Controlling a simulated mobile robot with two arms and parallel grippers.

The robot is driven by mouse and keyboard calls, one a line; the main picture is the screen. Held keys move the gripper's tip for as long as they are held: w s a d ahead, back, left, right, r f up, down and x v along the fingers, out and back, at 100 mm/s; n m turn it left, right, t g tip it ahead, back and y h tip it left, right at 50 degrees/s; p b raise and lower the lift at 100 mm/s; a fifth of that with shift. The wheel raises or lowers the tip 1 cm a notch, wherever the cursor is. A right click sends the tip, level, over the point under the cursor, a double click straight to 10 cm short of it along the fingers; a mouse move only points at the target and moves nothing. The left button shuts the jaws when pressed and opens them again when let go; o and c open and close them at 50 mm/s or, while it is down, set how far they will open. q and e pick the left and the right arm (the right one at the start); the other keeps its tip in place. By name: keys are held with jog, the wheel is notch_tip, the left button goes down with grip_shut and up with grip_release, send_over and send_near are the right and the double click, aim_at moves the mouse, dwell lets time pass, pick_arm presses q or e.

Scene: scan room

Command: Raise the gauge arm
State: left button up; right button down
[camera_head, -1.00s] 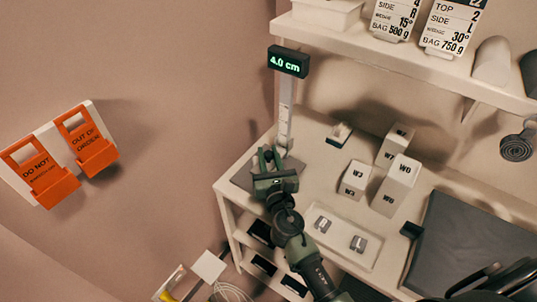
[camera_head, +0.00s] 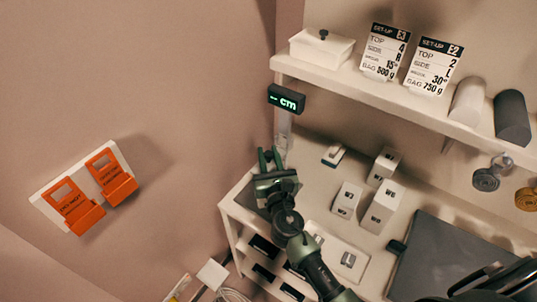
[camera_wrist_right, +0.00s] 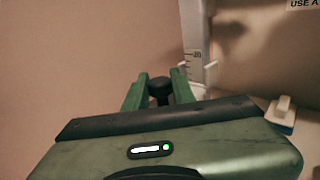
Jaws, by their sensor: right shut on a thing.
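The gauge stands at the back left corner of the table, a pale upright column (camera_head: 283,126) with a black display (camera_head: 286,98) on top showing dashes and "cm" in green. In the right wrist view its scale (camera_wrist_right: 194,45) rises just behind my fingers. My right gripper (camera_head: 270,158) is in front of the column's lower part. In the wrist view its two green fingers (camera_wrist_right: 159,90) are closed around a dark knob (camera_wrist_right: 160,86) by the gauge. The rest of the gauge arm is mostly hidden by the gripper. My left gripper is out of view.
White blocks (camera_head: 379,207) marked with W labels stand right of my right arm, by a tray (camera_head: 333,243) and a dark mat (camera_head: 440,262). A shelf (camera_head: 400,97) with set-up cards overhangs the table. Orange holders (camera_head: 78,207) hang on the left wall.

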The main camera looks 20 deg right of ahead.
aim_at(269, 153)
notch_tip(269, 153, up, 6)
jog(key=p, duration=0.4)
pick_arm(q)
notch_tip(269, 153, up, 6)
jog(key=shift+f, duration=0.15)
pick_arm(e)
jog(key=shift+w+f, duration=0.1)
jog(key=c, duration=1.2)
grip_release()
